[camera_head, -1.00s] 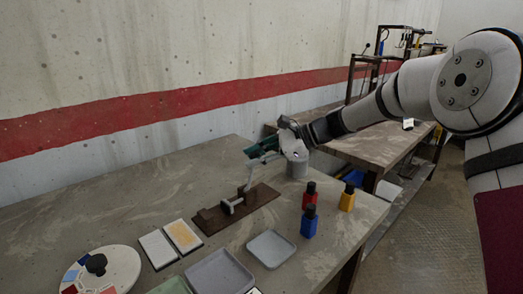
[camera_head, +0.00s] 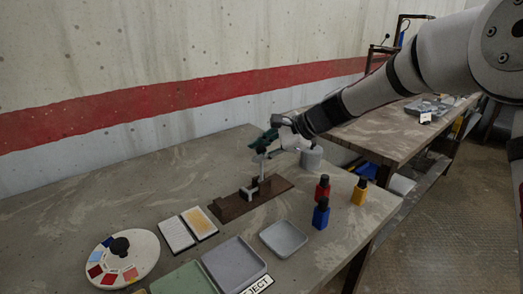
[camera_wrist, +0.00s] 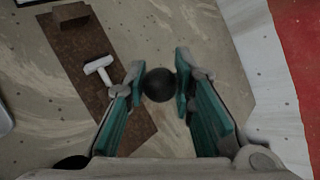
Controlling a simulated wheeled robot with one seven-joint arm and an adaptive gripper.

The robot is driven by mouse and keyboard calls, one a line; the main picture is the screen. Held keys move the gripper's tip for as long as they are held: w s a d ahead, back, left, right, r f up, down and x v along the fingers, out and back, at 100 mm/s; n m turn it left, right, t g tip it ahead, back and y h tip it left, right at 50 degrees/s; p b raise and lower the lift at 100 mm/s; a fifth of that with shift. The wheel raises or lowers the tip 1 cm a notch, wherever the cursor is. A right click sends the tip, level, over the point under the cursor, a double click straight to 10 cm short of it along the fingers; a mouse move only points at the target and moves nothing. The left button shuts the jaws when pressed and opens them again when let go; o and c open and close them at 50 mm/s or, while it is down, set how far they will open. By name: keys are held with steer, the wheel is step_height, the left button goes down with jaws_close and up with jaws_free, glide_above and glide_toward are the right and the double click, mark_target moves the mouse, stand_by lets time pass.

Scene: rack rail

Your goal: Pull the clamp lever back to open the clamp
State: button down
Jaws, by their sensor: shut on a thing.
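The clamp sits on a brown base plate (camera_head: 232,208) on the grey table, with a pale T-shaped bar (camera_head: 250,190) low on it. Its lever (camera_head: 262,168) stands up steeply from the plate to my gripper (camera_head: 264,146). In the wrist view the lever's round black knob (camera_wrist: 158,85) is between the green fingers of my gripper (camera_wrist: 159,84), which are shut on it. The base plate (camera_wrist: 85,55) and the pale bar (camera_wrist: 99,68) lie below and to the left there. The knob hides most of the lever in that view.
A grey cylinder (camera_head: 311,158) stands right behind the clamp. Shallow trays (camera_head: 284,238), two flat panels (camera_head: 177,233) and a colour disc (camera_head: 140,262) lie in front. The table's left rear is clear.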

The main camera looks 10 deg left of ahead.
steer(key=c, duration=1.3)
jaws_free()
steer(key=shift+s+a, duration=0.1)
steer(key=shift+c, duration=0.2)
steer(key=v, duration=1.2)
